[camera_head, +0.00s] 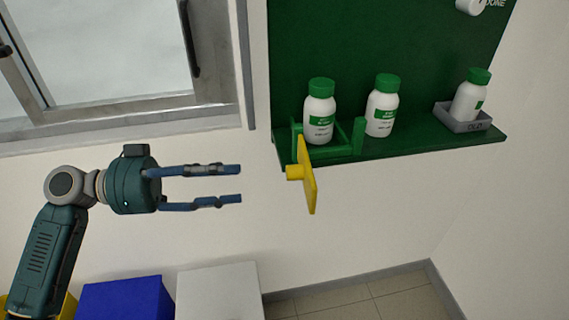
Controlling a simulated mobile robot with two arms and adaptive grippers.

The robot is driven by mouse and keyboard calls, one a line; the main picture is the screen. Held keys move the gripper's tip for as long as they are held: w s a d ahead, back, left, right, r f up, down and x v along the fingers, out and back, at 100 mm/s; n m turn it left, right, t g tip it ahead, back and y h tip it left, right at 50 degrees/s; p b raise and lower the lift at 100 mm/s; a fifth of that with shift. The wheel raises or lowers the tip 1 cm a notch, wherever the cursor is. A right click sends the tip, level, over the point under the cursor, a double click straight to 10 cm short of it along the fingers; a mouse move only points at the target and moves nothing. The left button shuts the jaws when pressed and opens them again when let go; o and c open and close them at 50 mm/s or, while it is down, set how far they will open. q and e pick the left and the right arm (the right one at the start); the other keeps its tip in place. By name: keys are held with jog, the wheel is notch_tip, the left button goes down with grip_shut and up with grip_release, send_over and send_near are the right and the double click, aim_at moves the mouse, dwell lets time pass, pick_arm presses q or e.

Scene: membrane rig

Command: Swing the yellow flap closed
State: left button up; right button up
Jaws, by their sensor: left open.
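The yellow flap (308,180) stands swung out from the front of a green holder (358,137) on the green shelf. A white bottle with a green cap (319,112) stands at the holder, behind the flap. My left gripper (240,184) is open and empty, its two blue fingers pointing right toward the knob. A gap lies between the fingertips and the knob. My right gripper is not in view.
A second white bottle (381,106) stands on the green shelf (425,143). A third bottle (470,96) sits in a grey tray (486,124) at the right. A window (110,113) is at upper left. A blue box (125,299) and a white box (220,292) stand below.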

aim_at(298, 172)
pick_arm(q)
jog(key=w+d+p, duration=0.1)
jog(key=d+p, duration=0.3)
jog(key=d, duration=0.6)
jog(key=shift+w+d+r, duration=0.3)
jog(key=shift+w, duration=0.1)
grip_shut()
